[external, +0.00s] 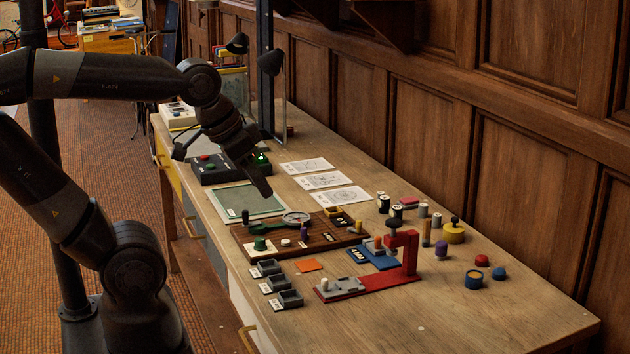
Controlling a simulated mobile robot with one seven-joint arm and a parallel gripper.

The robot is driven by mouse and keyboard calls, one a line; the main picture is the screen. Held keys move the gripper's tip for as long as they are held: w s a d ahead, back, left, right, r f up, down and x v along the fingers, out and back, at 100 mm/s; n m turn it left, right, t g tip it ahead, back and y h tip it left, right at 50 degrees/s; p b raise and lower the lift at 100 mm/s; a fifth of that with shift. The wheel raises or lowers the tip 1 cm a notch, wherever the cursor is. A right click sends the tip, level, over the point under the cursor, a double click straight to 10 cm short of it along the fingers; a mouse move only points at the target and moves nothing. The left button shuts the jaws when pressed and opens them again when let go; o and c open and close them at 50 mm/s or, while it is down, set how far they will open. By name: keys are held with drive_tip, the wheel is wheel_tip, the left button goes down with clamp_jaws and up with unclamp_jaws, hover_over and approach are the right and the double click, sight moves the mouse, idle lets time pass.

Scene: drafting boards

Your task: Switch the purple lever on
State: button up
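A small upright purple piece (304,232) stands on the dark wooden board (262,234) in the middle of the bench. It is too small to tell whether it is a lever or which way it is set. Another purple piece (441,249) stands on the bench at the right, beside the red stand. My gripper (263,188) points down above the bench, close to the black control box and the green mat in the picture, apart from both purple pieces. Its fingers show as one narrow dark shape, so I cannot tell their opening. My arm partly hides the control box.
A green mat (247,202), white drawing sheets (322,180), small grey trays (289,299), a red stand (399,265) and several spools crowd the bench. Its right front is clear.

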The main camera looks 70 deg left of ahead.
drive_tip(key=shift+w+a+f+n, duration=0.15)
drive_tip(key=shift+w+a+n, duration=0.15)
drive_tip(key=shift+w+n, duration=0.2)
drive_tip(key=c, duration=0.3)
drive_tip(key=w+a+f+n, duration=0.1)
drive_tip(key=w+a+n, duration=0.1)
drive_tip(key=w+a+f+n+g+h, duration=0.1)
drive_tip(key=w+n, duration=0.1)
drive_tip(key=n, duration=0.1)
drive_tip(key=w+a+f+n+g+h, duration=0.1)
drive_tip(key=w+a+n, duration=0.1)
drive_tip(key=shift+a+n, duration=0.3)
drive_tip(key=shift+a, duration=0.05)
clamp_jaws()
drive_tip(key=w+a+f+n+t+h, duration=0.1)
drive_tip(key=a+f+n, duration=0.4)
drive_tip(key=a, duration=0.4)
drive_tip(key=w+a+f+n+t+h, duration=0.1)
drive_tip(key=a+f+n, duration=0.4)
drive_tip(key=a+n, duration=0.3)
drive_tip(key=w+a+f+n+t+h, duration=0.1)
drive_tip(key=a+f+n, duration=0.4)
drive_tip(key=a, duration=0.6)
drive_tip(key=shift+w+a+f+n+t+h, duration=0.25)
drive_tip(key=shift+w+n+t+h, duration=0.2)
drive_tip(key=shift+n, duration=0.35)
